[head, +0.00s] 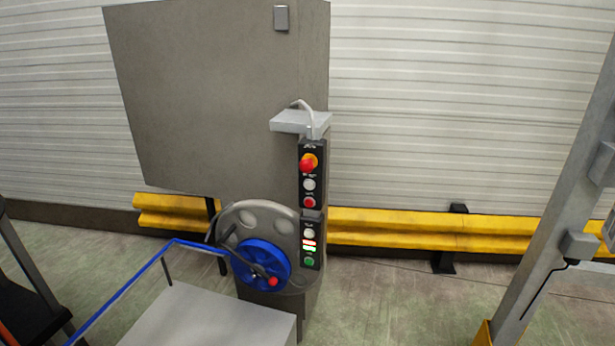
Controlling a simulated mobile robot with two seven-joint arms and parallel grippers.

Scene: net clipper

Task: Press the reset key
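A tall black control panel (311,212) stands upright on the grey machine in the middle of the head view. The labels are too small to read, so I cannot tell which one is the reset key. Neither of my grippers is in view.
A blue wheel (250,262) with a red-tipped handle sits left of the panel, with a blue rail (120,287) running to it. A grey box (205,318) stands in front. Yellow barriers (400,219) run behind. A grey post (560,210) leans at right; floor between is clear.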

